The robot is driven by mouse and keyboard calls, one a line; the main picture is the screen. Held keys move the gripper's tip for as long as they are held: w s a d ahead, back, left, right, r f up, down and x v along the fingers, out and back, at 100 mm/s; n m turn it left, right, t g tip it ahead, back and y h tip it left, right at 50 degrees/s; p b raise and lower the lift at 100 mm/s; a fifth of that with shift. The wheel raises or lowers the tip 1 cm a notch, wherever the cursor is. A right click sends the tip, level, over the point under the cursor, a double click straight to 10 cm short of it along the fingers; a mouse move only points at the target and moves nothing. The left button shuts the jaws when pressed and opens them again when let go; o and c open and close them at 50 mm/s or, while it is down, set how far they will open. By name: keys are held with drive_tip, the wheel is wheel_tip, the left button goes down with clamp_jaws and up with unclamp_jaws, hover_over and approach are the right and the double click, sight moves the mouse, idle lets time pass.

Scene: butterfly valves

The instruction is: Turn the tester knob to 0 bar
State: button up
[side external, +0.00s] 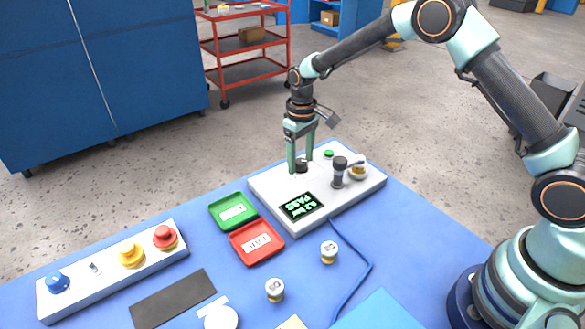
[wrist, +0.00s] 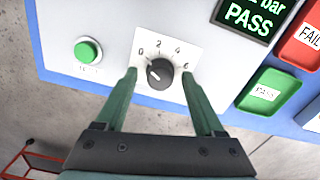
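The tester (side external: 275,183) is a light box on the blue table. Its black knob (wrist: 160,72) has a scale reading 0, 2, 4, 6 around its upper side. A pale mark on the knob sits at its left, below the 0. My gripper (wrist: 159,74) is open, with one finger on each side of the knob and a visible gap at both sides. In the side view my gripper (side external: 300,163) points down over the knob (side external: 301,167), partly hiding it. The tester display (side external: 300,206) shows PASS in green; its bar figure is hard to read.
A green button (wrist: 88,50) is left of the knob. A dark post (side external: 338,172) and a valve (side external: 357,170) stand on the tester's right. The green PASS tray (side external: 233,211) and red FAIL tray (side external: 257,242) lie in front. Two small valves (side external: 329,252) (side external: 275,290) stand nearby.

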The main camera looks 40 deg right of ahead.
sight(301, 161)
wheel_tip(301, 161, up, 12)
idle(0.8)
drive_tip(key=shift+r, duration=0.1)
drive_tip(key=s+d+r+m+t, duration=0.1)
drive_tip(key=s+d+r+t, duration=0.2)
drive_tip(key=s+r, duration=0.8)
drive_tip(key=s+d+f+m+t, duration=0.1)
drive_tip(key=s+d+t, duration=0.1)
drive_tip(key=s, duration=0.9)
drive_tip(key=shift+s+f+t, duration=0.2)
drive_tip(key=shift+f+t, duration=0.1)
drive_tip(key=shift+o, duration=0.3)
